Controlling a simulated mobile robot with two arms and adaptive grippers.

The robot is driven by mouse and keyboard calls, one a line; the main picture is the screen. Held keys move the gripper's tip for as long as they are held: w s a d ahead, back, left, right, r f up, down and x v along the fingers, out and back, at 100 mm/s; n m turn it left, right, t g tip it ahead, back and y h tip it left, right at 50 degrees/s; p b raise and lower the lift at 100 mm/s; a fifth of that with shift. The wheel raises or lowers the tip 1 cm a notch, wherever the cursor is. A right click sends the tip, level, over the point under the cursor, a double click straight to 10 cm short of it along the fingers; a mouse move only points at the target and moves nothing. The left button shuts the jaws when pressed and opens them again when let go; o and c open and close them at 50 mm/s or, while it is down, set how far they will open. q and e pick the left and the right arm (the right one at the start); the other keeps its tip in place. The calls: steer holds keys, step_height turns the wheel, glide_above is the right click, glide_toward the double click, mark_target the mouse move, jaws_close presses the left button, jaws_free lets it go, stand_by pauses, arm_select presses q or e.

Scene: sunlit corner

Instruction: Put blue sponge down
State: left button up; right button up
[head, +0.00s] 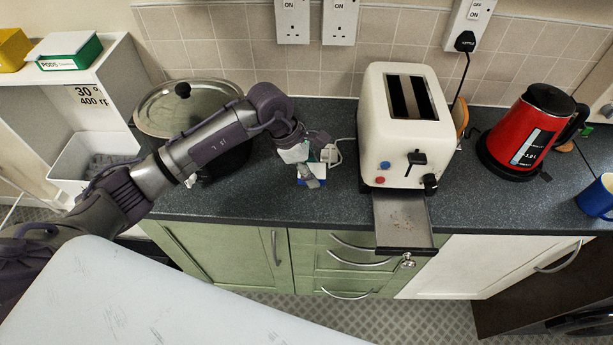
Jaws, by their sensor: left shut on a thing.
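My left arm reaches in from the left over the dark worktop (270,205). Its gripper (308,168) points down just left of the toaster and is shut on the blue sponge (316,183). Only a small blue edge of the sponge shows below the fingers, with white beside it; the rest is hidden by the gripper. The sponge is at or just above the worktop, and I cannot tell whether it touches. My right gripper is not in view.
A cream toaster (375,135) with its crumb tray (403,220) pulled out stands right of the gripper. A lidded pot (165,110) is behind my arm. A red kettle (530,125) and blue mug (597,198) are farther right.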

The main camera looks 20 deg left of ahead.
mark_target(310, 190)
arm_select(q)
steer(key=shift+f, duration=0.85)
steer(key=f+p, duration=0.1)
steer(key=f, duration=0.2)
steer(key=shift+a+f, duration=0.15)
steer(key=shift+a, duration=0.05)
steer(key=shift+f, duration=0.4)
steer(key=o, duration=1.1)
steer(key=shift+r, duration=0.1)
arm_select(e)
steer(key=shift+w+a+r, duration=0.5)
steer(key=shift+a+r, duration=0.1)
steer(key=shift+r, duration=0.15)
arm_select(q)
steer(key=shift+r, duration=0.1)
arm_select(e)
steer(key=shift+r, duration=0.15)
